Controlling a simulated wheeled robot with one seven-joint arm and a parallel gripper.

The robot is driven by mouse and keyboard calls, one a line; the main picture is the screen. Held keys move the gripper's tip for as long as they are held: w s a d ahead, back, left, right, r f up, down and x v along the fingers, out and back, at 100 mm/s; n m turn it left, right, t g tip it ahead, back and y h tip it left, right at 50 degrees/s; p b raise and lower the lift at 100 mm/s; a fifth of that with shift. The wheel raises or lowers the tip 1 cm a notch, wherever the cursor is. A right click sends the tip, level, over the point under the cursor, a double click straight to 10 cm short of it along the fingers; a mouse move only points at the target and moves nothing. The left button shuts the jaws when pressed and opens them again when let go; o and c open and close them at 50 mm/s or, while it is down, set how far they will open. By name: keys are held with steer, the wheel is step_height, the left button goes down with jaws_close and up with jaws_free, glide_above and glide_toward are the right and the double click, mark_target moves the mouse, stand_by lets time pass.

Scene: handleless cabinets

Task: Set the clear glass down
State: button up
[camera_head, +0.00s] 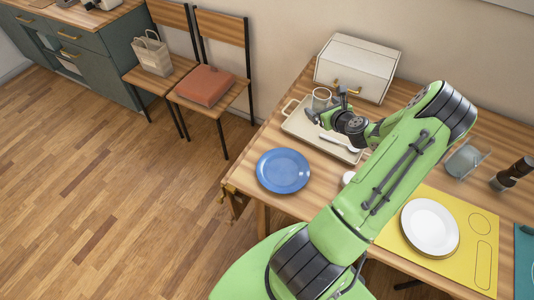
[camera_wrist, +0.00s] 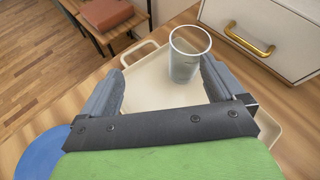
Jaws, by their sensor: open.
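The clear glass (camera_head: 321,98) stands upright on the cream tray (camera_head: 296,122) near the tray's back left part. It also shows in the wrist view (camera_wrist: 187,55), ahead of the fingers and closer to the right one. My gripper (camera_wrist: 160,85) is open and nothing is clamped between its fingers. In the head view my gripper (camera_head: 327,113) is just in front of the glass, low over the tray, and partly hides the tray's middle.
A white box with a brass handle (camera_head: 356,68) stands behind the tray. A spoon (camera_head: 338,143) lies on the tray. A blue plate (camera_head: 283,170) is at the table's left end. A white plate (camera_head: 430,227) rests on a yellow mat at the right, near a dark mill (camera_head: 512,174).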

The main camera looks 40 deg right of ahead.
steer(key=w+a+r+n+g+y, duration=0.25)
steer(key=a+r+n, duration=0.35)
steer(key=a+n, duration=0.5)
steer(key=w+a+r+n+g+y, duration=0.25)
steer(key=a+r+n, duration=0.35)
steer(key=a+n, duration=0.5)
steer(key=s+a+r+n+g, duration=0.1)
steer(key=s+a+r+n, duration=0.35)
steer(key=a, duration=0.25)
steer(key=s+a+r+n, duration=0.3)
steer(key=s+a+n, duration=0.25)
steer(key=a, duration=0.25)
steer(key=s+a+r+n, duration=0.1)
steer(key=s+a+n, duration=0.1)
steer(key=s+n, duration=0.4)
steer(key=s, duration=0.5)
steer(key=shift+a, duration=0.4)
steer(key=shift+r, duration=0.15)
